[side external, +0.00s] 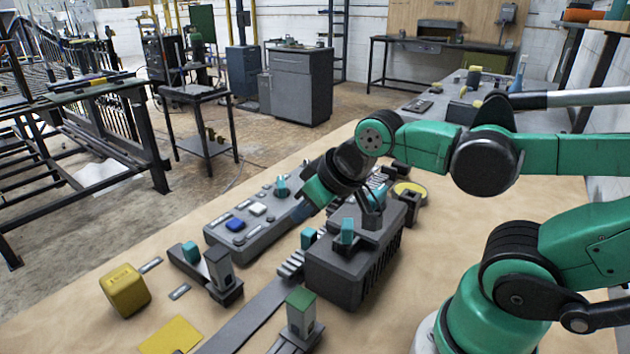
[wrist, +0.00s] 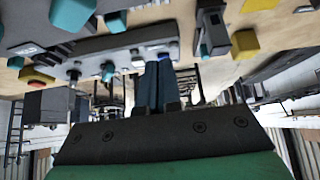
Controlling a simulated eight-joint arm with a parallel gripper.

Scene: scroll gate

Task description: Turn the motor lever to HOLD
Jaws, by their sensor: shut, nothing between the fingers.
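A grey control panel (side external: 235,226) lies on the table, with a blue button (side external: 235,225), a white button and a teal knob (side external: 281,186) on top. A teal handle (side external: 347,231) stands on a dark ribbed box (side external: 345,275) to the right. I cannot tell which teal part is the motor lever, and no HOLD mark is readable. My gripper (side external: 299,212) is shut and empty, angled down at the panel's right end; contact is unclear. In the wrist view my shut fingers (wrist: 157,83) point toward the panel (wrist: 110,50), which spans the upper left.
A yellow block (side external: 125,290) and a flat yellow patch (side external: 171,336) are at the front left. A dark bracket with teal parts (side external: 219,277) stands before the panel.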

